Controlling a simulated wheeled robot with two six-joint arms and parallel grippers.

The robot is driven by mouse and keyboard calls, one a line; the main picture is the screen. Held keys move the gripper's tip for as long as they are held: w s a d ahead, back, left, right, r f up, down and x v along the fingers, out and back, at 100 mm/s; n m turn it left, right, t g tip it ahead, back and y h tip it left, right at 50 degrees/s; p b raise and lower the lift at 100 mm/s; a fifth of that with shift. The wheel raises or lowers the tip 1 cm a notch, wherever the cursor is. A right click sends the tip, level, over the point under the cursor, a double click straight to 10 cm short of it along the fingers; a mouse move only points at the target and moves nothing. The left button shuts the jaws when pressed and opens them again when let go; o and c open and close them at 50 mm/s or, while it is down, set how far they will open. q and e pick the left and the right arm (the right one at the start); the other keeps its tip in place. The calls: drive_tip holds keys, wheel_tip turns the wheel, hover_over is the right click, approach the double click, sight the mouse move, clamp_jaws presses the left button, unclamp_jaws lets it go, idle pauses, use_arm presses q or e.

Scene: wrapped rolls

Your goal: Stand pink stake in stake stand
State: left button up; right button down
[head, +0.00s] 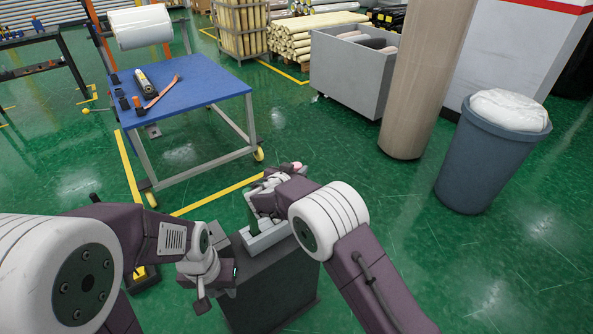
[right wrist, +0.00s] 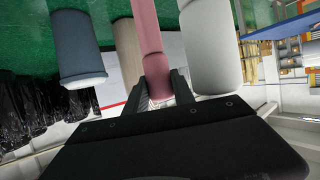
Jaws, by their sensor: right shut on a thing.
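The pink stake (right wrist: 150,40) runs up from between the two dark fingers of my right gripper (right wrist: 163,90) in the right wrist view. The right gripper is shut on it. In the head view only a small pinkish end (head: 297,165) shows beyond my right gripper (head: 284,172), and my own arm hides the rest. My left gripper (head: 202,296) hangs low beside a dark cabinet; its jaws are too unclear to tell. A light grey block (head: 264,239) with a dark green part lies on the cabinet top, partly behind my right arm. I cannot tell whether it is the stake stand.
The dark cabinet (head: 272,290) stands close in front. A blue-topped table (head: 205,88) with tools is at the back left. A grey cart (head: 345,75), a brown column (head: 420,90) and a blue bin (head: 490,160) stand right. Green floor is clear between.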

drive_tip(key=c, duration=1)
unclamp_jaws()
drive_tip(key=b+v, duration=0.1)
drive_tip(key=v, duration=0.8)
